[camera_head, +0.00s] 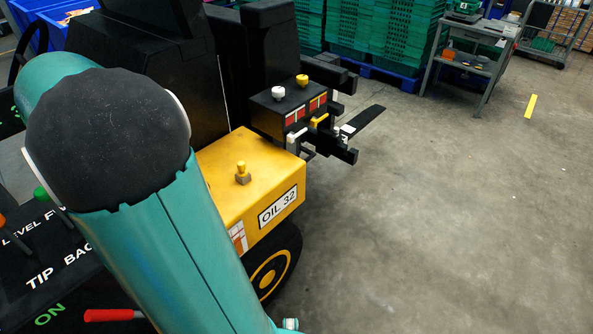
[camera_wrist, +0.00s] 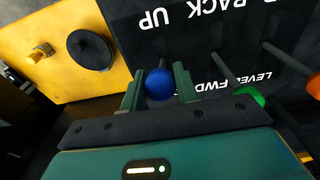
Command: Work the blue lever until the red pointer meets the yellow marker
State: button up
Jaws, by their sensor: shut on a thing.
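In the wrist view, the blue ball knob of the lever (camera_wrist: 160,85) sits between the two green fingers of my gripper (camera_wrist: 159,76). My gripper is shut on this knob. The knob stands in front of a black panel (camera_wrist: 195,50) with white lettering, partly reading "BACK" and "UP". In the head view, my arm covers the blue lever and my gripper. I cannot surely pick out the red pointer or the yellow marker. Small red and white patches (camera_head: 297,115) and a yellow piece (camera_head: 319,121) show on the black front block.
A green-knobbed lever (camera_wrist: 248,95) and an orange-knobbed lever (camera_wrist: 314,86) stand right of my gripper in the wrist view. A red handle (camera_head: 108,315) lies at the panel's lower edge. A yellow "OIL 32" box (camera_head: 220,180) is beside my arm.

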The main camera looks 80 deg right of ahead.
jog(key=shift+w+d+r, duration=0.2)
jog(key=shift+w+d, duration=0.5)
jog(key=shift+w, duration=0.35)
jog(key=shift+w+d+r, duration=0.2)
jog(key=shift+w+d, duration=0.45)
jog(key=shift+w, duration=0.35)
jog(key=o, duration=0.8)
jog(key=shift+s+a+r, duration=0.15)
jog(key=shift+s+r, duration=0.05)
jog(key=shift+r, duration=1.8)
jog(key=shift+s+a+r, duration=0.1)
jog(key=shift+s+r, duration=0.05)
jog(key=shift+r, duration=1.8)
jog(key=shift+r, duration=0.1)
jog(key=r, duration=0.9)
jog(key=s+r, duration=0.1)
jog(key=r, duration=0.3)
jog(key=shift+s+a+r, duration=0.1)
jog(key=shift+a+r, duration=0.2)
jog(key=shift+a, duration=0.1)
